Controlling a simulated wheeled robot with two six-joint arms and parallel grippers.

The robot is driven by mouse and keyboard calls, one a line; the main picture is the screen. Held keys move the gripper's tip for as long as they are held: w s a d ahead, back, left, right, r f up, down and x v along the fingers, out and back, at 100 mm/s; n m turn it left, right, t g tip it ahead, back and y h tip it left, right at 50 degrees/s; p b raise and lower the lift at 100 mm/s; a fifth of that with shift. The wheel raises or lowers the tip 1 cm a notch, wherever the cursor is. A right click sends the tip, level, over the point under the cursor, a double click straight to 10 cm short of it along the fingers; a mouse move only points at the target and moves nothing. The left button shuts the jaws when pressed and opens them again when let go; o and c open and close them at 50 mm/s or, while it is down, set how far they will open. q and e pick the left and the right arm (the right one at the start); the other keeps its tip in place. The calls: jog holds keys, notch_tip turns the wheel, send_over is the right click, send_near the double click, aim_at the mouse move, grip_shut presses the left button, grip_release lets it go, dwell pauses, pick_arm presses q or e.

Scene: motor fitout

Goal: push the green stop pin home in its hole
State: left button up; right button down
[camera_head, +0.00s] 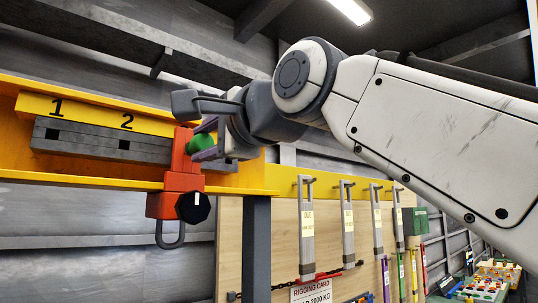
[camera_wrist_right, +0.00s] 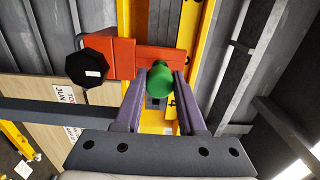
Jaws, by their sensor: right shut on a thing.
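The green stop pin (camera_head: 201,142) has a round knob and sits at the front face of the red trolley (camera_head: 184,180) on the grey rail (camera_head: 85,138). My right gripper (camera_head: 206,139) is shut on the pin, with its purple fingers on either side of the knob. In the right wrist view the green pin (camera_wrist_right: 160,79) shows between the fingertips (camera_wrist_right: 157,86), in front of the red trolley (camera_wrist_right: 118,62). The pin's shank and its hole are hidden behind the knob, so I cannot tell how deep it sits. My left gripper is not in view.
The yellow beam (camera_head: 100,182) carries the rail, with square holes under marks 1 and 2. A black octagonal knob (camera_head: 194,207) and a grey hook (camera_head: 170,236) are on the trolley's lower part. Several grey hangers (camera_head: 307,225) line the wooden board at right.

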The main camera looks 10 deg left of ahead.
jog(key=shift+w+a, duration=0.1)
jog(key=shift+a, duration=0.05)
jog(key=shift+w+a, duration=0.2)
jog(key=shift+a, duration=0.05)
jog(key=shift+a, duration=0.1)
jog(key=shift+c, duration=2.1)
grip_release()
